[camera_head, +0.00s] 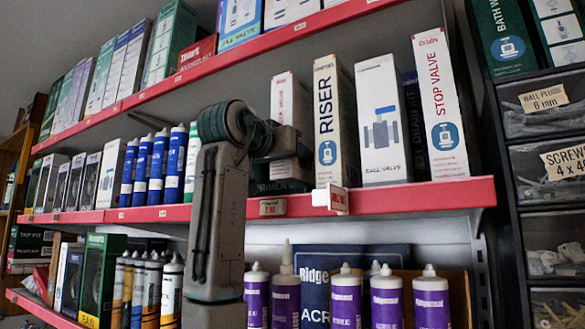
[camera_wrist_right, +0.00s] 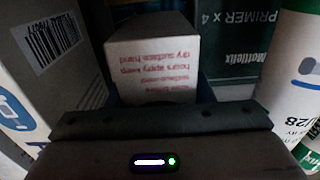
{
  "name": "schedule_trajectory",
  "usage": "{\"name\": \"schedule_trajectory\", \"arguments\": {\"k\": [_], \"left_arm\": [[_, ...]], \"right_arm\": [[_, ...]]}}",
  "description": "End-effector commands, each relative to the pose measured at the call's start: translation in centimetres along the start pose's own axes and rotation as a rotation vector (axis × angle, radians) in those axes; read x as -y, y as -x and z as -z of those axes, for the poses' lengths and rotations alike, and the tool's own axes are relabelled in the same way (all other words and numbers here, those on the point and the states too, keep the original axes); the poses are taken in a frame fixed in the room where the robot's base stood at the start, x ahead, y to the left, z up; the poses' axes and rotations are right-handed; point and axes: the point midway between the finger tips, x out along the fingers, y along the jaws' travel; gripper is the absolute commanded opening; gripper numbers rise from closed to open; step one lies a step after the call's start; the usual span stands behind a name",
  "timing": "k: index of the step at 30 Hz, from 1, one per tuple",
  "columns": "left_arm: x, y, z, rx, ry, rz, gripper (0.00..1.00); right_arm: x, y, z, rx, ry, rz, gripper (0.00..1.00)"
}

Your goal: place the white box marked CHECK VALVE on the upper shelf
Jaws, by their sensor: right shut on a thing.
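My right gripper (camera_head: 288,142) is at the middle red-edged shelf (camera_head: 400,197), beside the RISER box. Its jaws are mostly hidden behind my own wrist. In the right wrist view it is shut on a pale box (camera_wrist_right: 150,62), whose near end carries upside-down red print. No CHECK VALVE lettering can be read on it in these views. A white box (camera_head: 288,90) with reddish lettering shows just above the gripper; I cannot tell if it is the held one. A higher red-edged shelf (camera_head: 240,56) runs above. My left gripper is not in view.
The RISER box (camera_head: 326,90), BALL VALVE box (camera_head: 382,120) and STOP VALVE box (camera_head: 440,100) stand close on the right. Blue tubes (camera_head: 158,165) stand on the left. A green PRIMER box (camera_wrist_right: 240,45) is behind the held box. Purple tubes (camera_head: 346,300) fill the shelf below.

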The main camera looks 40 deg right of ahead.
Motion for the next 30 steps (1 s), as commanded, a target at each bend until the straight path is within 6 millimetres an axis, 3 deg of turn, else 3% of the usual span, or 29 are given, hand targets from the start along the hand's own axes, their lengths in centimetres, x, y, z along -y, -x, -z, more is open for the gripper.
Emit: {"name": "schedule_trajectory", "arguments": {"k": [14, 27, 28, 30], "left_arm": [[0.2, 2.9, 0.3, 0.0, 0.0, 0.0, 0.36], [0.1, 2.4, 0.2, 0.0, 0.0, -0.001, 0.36], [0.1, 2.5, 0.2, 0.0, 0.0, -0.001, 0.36], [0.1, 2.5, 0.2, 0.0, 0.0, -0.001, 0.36]], "right_arm": [[0.0, -0.3, -3.4, -0.001, 0.0, 0.0, 0.18], [0.0, -0.3, -4.4, -0.001, -0.001, 0.0, 0.18], [0.0, -0.3, -4.3, 0.0, -0.001, 0.0, 0.51], [0.0, -0.3, -4.2, 0.0, 0.0, 0.0, 0.65]]}}
